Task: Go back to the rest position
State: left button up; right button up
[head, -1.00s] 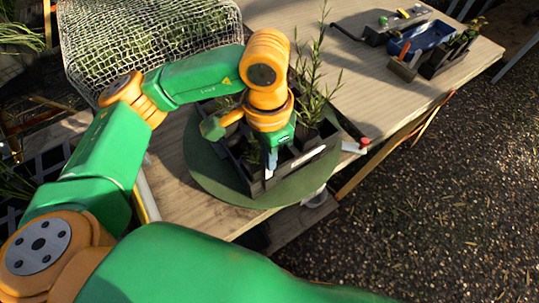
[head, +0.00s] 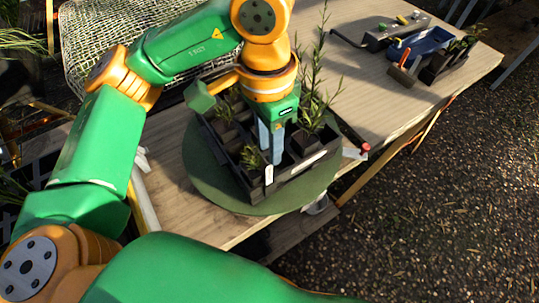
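My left gripper (head: 271,152) points straight down above the black plant tray (head: 290,187). Its two blue-grey fingers sit close together, and I cannot tell whether they are open or shut. No held object shows clearly between them. The tray stands on a round green turntable (head: 207,184) and holds several dark pots with seedlings, including a tall leafy plant (head: 317,95) just right of the gripper. A small white tag (head: 269,175) stands at the tray's near side, below the fingertips. My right gripper is out of view.
The wooden table (head: 365,80) has clear room right of the turntable. At its far right are a blue container (head: 428,42), a dark tray (head: 445,65) and small tools. A red-ended tool (head: 365,147) lies near the front edge. A mesh cover (head: 110,40) stands back left.

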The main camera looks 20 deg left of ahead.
pick_arm(q)
jog(key=shift+r, duration=0.4)
